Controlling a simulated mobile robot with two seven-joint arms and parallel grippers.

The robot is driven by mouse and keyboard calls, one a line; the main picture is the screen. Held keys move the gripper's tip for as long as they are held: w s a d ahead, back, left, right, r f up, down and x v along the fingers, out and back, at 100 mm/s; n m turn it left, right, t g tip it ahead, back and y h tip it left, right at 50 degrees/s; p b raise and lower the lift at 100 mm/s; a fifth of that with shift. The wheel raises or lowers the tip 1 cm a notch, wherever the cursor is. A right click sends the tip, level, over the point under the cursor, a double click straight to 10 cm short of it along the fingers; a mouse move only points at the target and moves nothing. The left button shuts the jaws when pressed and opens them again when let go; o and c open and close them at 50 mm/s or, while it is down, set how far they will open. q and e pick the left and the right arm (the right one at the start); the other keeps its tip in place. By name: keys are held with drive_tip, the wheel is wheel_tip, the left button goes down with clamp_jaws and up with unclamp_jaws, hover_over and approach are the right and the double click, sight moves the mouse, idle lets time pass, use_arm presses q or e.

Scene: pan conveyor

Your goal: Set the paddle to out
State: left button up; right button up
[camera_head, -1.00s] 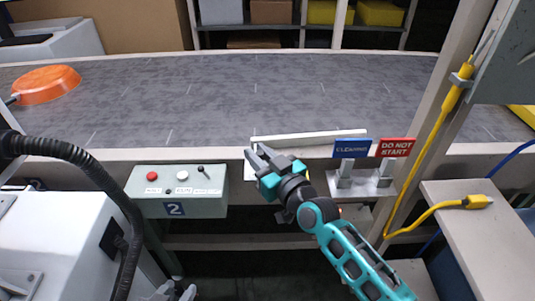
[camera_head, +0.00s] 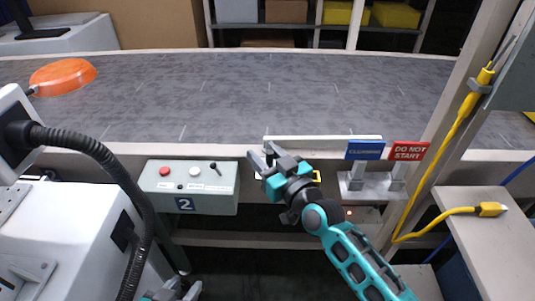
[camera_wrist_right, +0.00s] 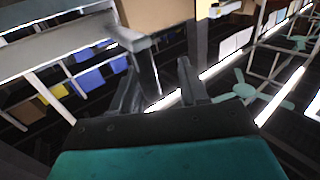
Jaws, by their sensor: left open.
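The paddle appears to be a long pale bar (camera_head: 325,138) lying along the near edge of the conveyor (camera_head: 230,105). Its left end is close to my right gripper (camera_head: 265,155). My right gripper is just in front of the conveyor edge, with its fingers apart. In the right wrist view, a grey bracket with a post (camera_wrist_right: 145,55) shows between or just beyond the spread fingers (camera_wrist_right: 160,85); I cannot tell whether they touch it. My left gripper (camera_head: 176,292) is open, low at the bottom edge, partly cut off.
A control box (camera_head: 188,187) with buttons and a small lever stands left of my right gripper. A blue sign (camera_head: 364,150) and a red "DO NOT START" sign (camera_head: 408,151) stand to the right. An orange pan (camera_head: 63,75) lies on the far left of the conveyor.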

drive_tip(key=shift+d, duration=0.1)
drive_tip(key=shift+s+d, duration=0.1)
drive_tip(key=p+v, duration=0.1)
drive_tip(key=v, duration=1.1)
drive_tip(key=shift+s, duration=0.35)
drive_tip(key=s+d+f+m+g+h+p, duration=0.1)
drive_tip(key=s+d+f+m+g+h, duration=0.3)
drive_tip(key=s+d+f+h, duration=0.3)
drive_tip(key=s+d+f, duration=0.4)
drive_tip(key=s+f, duration=0.1)
drive_tip(key=f, duration=0.3)
drive_tip(key=shift+h, duration=0.4)
drive_tip(key=shift+s, duration=0.1)
